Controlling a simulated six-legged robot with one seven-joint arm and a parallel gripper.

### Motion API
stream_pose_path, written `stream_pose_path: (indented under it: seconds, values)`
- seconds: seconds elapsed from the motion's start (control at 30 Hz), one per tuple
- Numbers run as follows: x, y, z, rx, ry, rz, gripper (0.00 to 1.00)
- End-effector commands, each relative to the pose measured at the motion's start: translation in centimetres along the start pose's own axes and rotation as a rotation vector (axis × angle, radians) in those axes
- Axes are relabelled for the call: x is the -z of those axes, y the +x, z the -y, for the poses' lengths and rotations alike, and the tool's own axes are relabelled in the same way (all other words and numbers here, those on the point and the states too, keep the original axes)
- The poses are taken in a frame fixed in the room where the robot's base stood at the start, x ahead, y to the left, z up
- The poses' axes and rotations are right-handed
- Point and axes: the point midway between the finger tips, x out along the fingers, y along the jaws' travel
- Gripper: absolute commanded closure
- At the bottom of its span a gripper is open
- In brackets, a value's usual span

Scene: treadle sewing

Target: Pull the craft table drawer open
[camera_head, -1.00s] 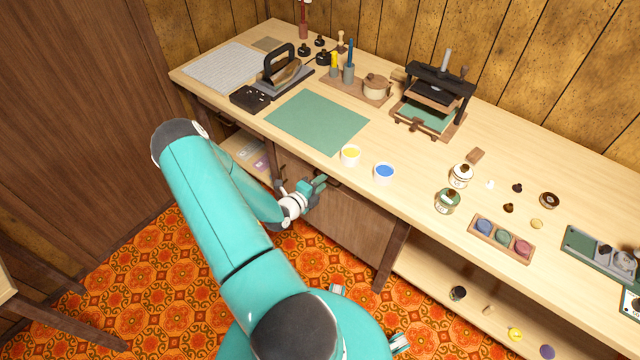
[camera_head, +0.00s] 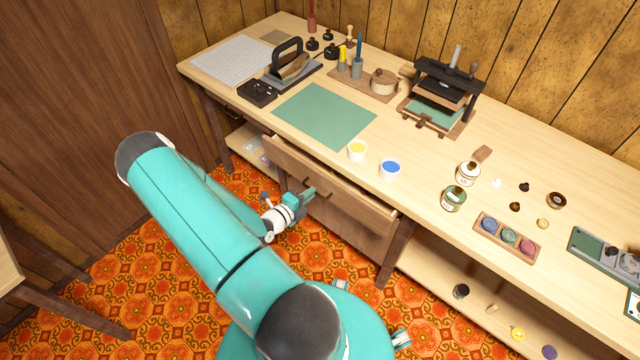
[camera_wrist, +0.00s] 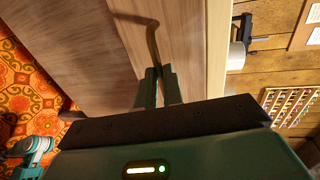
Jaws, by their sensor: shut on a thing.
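The craft table (camera_head: 430,165) is a long pale wooden bench along the panelled wall. Its brown wooden drawer (camera_head: 350,215) stands partly out from under the top, with a gap showing behind its front. My gripper (camera_head: 309,194) is at the drawer front, shut on the drawer's handle. In the wrist view the green fingers (camera_wrist: 158,80) close around the thin dark handle (camera_wrist: 152,38), which stands off the drawer front (camera_wrist: 95,45). The drawer's inside is mostly hidden by the tabletop.
A table leg (camera_head: 394,255) stands right of the drawer. Patterned carpet (camera_head: 120,260) lies open at left.

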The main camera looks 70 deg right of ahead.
Motion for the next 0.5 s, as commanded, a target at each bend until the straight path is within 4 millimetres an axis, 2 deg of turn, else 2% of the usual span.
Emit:
stream_pose_path:
  seconds: [0.03, 0.2, 0.5]
  values:
    - [-0.2, -1.5, -0.3, 0.0, -0.003, 0.007, 1.0]
    - [-0.2, -6.0, -1.3, 0.0, -0.002, 0.007, 1.0]
    - [-0.1, -12.2, -2.6, 0.0, 0.0, 0.004, 1.0]
